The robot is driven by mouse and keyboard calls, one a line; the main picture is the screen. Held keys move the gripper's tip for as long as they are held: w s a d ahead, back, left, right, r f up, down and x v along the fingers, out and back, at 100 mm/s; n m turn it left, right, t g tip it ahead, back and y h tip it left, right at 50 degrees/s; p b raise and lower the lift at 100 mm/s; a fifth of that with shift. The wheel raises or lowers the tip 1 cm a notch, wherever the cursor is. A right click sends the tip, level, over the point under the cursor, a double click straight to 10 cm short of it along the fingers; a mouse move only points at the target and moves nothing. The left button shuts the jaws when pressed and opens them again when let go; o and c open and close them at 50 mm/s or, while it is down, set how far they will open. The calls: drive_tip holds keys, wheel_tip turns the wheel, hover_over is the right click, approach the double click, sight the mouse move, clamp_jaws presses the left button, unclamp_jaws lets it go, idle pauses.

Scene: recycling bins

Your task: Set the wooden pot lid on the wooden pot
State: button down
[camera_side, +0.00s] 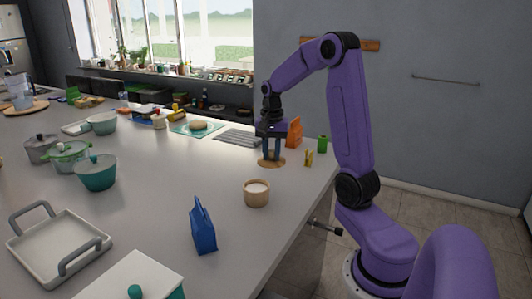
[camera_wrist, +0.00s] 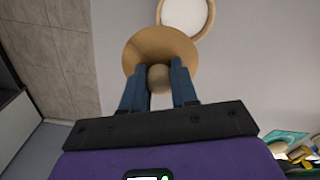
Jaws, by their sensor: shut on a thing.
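The wooden pot lid (camera_side: 279,163) is a flat round disc with a knob, below my gripper (camera_side: 271,152) in the side view. My gripper is shut on the lid's knob; in the wrist view the fingers (camera_wrist: 159,80) stand on both sides of the knob, with the lid's disc (camera_wrist: 152,43) beyond them. Whether the lid touches the counter is hard to tell. The wooden pot (camera_side: 257,194) stands upright on the counter, nearer the side camera than the lid, with a pale inside. Its round rim (camera_wrist: 207,20) shows at the top of the wrist view, partly overlapped by the lid.
A blue carton (camera_side: 203,229) stands in front of the pot. An orange carton (camera_side: 294,132), a green can (camera_side: 322,144) and a small yellow item (camera_side: 336,160) stand near the gripper by the counter's right edge. A grey rack (camera_side: 238,138) lies behind.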

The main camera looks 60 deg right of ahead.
drive_tip(key=shift+s+a+r, duration=0.1)
drive_tip(key=shift+a, duration=0.2)
drive_tip(key=w+a+f, duration=0.3)
drive_tip(key=a, duration=0.1)
drive_tip(key=shift+f, duration=0.25)
drive_tip(key=shift+a+f, duration=0.15)
drive_tip(key=shift+f, duration=0.15)
idle(1.2)
drive_tip(key=shift+f, duration=0.7)
drive_tip(key=shift+f, duration=0.1)
drive_tip(key=shift+f, duration=0.55)
